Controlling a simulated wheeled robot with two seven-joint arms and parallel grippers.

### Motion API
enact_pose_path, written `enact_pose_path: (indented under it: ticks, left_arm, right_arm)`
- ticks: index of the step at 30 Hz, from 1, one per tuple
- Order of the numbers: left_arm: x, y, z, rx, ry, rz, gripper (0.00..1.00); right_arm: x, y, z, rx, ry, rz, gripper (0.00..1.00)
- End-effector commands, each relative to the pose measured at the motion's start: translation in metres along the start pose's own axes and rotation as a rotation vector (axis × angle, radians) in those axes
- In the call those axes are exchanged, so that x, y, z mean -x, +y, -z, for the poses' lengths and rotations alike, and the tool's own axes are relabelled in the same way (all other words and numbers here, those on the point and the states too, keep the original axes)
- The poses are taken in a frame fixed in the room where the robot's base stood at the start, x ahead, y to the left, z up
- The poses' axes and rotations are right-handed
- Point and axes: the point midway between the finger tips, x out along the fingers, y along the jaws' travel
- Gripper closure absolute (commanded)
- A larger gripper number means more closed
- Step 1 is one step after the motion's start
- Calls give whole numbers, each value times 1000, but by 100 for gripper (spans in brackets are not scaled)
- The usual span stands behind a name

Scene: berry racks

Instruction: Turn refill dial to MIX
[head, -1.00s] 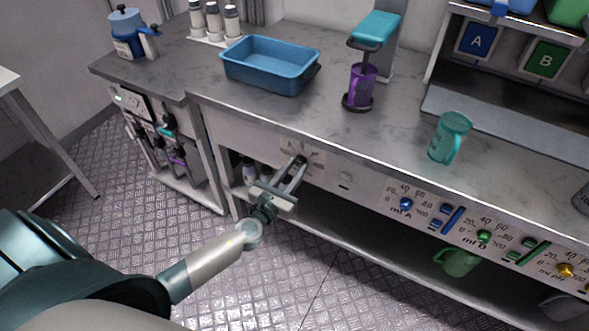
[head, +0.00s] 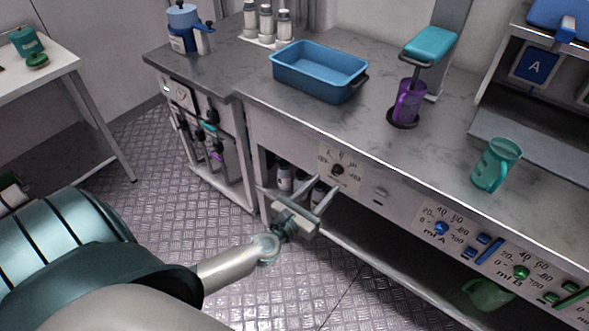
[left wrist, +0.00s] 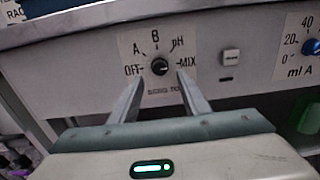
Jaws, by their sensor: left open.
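The dial (head: 338,170) is a small black round knob on a pale label plate on the bench's front panel. In the left wrist view the dial (left wrist: 160,67) has OFF, A, B, pH and MIX printed around it, MIX at its right. Which mark its pointer faces is too small to tell surely. My left gripper (head: 323,184) is open and empty, its two fingers pointing at the panel. In the left wrist view the fingertips of my left gripper (left wrist: 161,80) stand either side of and below the knob, apparently apart from it. My right gripper is not in view.
A small rocker switch (left wrist: 231,58) sits right of the dial, then a blue knob (head: 441,228) and a green knob (head: 521,272). Bottles (head: 285,180) stand underneath.

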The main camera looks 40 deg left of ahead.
Motion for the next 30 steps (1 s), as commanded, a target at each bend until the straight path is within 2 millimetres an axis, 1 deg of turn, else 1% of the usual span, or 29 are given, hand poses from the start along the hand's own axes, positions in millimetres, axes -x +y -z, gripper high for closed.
enact_pose_path:
  ticks: [1, 5, 9, 15, 18, 24, 30]
  left_arm:
    - [10, 0, 2, 0, 2, 1, 57]
    - [34, -1, 3, 1, 3, 1, 57]
    - [60, 0, 4, 0, 3, 1, 57]
    - [94, -1, 4, 0, 3, 2, 57]
    - [107, 0, 3, 0, 2, 1, 57]
    - [125, 0, 2, -1, 2, 1, 57]
    - [129, 0, 0, 0, 0, 1, 57]
  right_arm:
    - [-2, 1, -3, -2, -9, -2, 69]
    - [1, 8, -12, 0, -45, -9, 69]
    - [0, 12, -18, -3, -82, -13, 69]
    - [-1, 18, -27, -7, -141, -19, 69]
    - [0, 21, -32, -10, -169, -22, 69]
    - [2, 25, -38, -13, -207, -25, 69]
    - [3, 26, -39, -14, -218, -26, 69]
